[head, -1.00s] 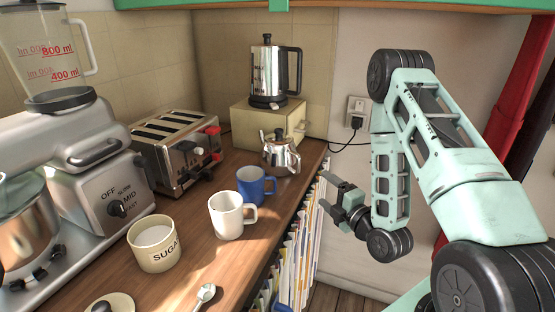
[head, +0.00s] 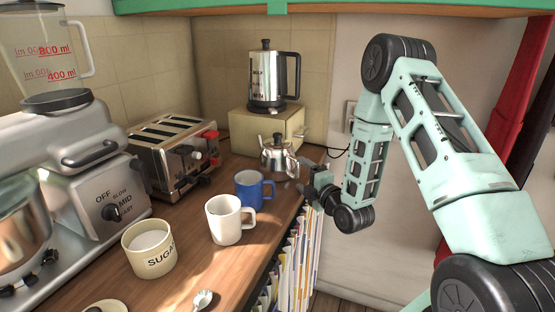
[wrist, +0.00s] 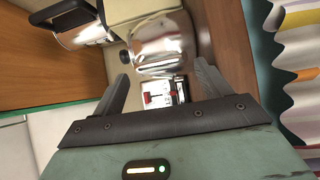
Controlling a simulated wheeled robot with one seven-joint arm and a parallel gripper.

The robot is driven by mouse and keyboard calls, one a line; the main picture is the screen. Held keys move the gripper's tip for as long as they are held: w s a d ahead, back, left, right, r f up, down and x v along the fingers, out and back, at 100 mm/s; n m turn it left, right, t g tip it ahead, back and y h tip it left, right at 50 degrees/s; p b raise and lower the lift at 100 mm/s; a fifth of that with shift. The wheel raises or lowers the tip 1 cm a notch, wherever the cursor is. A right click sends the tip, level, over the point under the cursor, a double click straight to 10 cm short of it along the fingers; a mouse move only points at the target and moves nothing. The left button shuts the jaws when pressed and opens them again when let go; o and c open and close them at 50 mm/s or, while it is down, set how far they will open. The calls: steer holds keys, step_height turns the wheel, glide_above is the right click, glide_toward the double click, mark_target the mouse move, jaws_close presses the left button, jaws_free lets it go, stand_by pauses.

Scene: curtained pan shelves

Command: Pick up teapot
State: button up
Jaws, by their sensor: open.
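The teapot (head: 277,158) is small, shiny and silver with a dark lid knob. It stands upright on the wooden counter in front of a cream box. My gripper (head: 308,183) is at the counter's right edge, just right of and slightly nearer than the teapot. In the wrist view the teapot's rounded body (wrist: 160,45) lies ahead of my open gripper (wrist: 160,84), roughly between the lines of the two fingers. The fingers look empty. In the head view they are small and partly merge with the dark wrist parts.
A blue mug (head: 250,190) and a white mug (head: 224,222) stand nearer than the teapot. The cream box (head: 262,130) behind it carries a tall kettle (head: 273,77). A toaster (head: 172,155) is to the left.

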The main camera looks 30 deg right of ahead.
mark_target(299, 171)
steer(key=w+p, duration=0.1)
steer(key=w, duration=0.1)
steer(key=w+p, duration=0.1)
steer(key=shift+w+d, duration=0.2)
steer(key=shift+w, duration=0.55)
steer(key=shift+f, duration=0.1)
steer(key=c, duration=1.5)
steer(key=shift+r, duration=0.2)
steer(key=shift+c, duration=0.7)
